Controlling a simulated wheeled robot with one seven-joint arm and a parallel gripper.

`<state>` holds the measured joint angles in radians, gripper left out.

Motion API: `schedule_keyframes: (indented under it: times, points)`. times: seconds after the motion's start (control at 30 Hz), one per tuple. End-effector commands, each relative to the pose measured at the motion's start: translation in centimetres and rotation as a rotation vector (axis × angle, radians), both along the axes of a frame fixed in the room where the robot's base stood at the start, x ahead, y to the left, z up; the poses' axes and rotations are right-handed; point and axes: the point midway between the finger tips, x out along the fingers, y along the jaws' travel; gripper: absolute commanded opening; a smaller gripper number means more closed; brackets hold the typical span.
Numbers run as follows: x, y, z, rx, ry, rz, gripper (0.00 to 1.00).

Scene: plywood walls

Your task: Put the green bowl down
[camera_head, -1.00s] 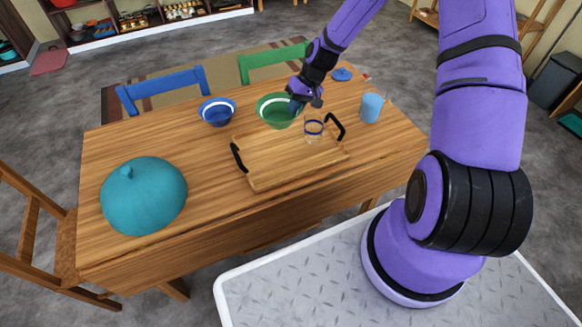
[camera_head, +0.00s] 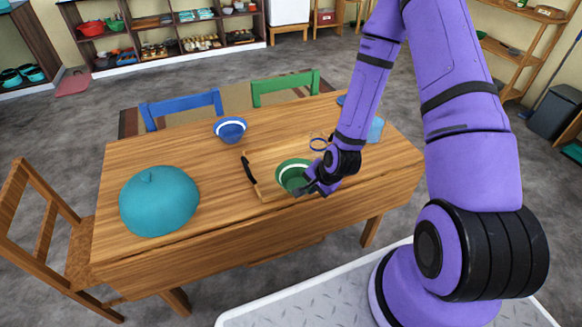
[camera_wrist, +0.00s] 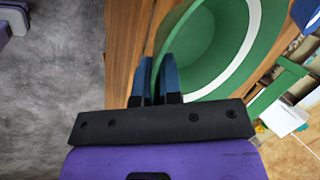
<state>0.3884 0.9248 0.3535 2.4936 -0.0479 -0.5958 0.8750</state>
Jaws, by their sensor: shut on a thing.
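My gripper (camera_head: 312,184) is shut on the bowl's right rim in the head view. In the wrist view the blue fingers (camera_wrist: 157,85) pinch the near wall of the green bowl (camera_wrist: 195,45), which fills the upper middle. I cannot tell whether the bowl's base touches the tray. My arm hides the tray's right part.
A clear glass with a blue rim (camera_head: 319,143) stands on the tray behind the bowl. A blue bowl (camera_head: 230,129), a teal pumpkin-like object (camera_head: 160,201) and a light blue cup (camera_head: 376,130) are on the table (camera_head: 225,205).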

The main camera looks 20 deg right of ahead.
Motion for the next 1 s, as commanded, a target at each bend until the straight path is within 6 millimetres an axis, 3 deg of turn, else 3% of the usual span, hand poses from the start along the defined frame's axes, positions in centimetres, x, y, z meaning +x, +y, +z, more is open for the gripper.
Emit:
schedule_keyframes:
  times: [0.5, 0.87, 1.0]
  points:
    - [11.3, 2.2, -1.1, 0.001, -0.002, 0.003, 0.0]
    - [14.2, 2.7, -1.3, 0.0, -0.001, 0.003, 0.0]
    - [14.0, 2.7, -3.3, 0.001, 0.003, 0.004, 0.0]
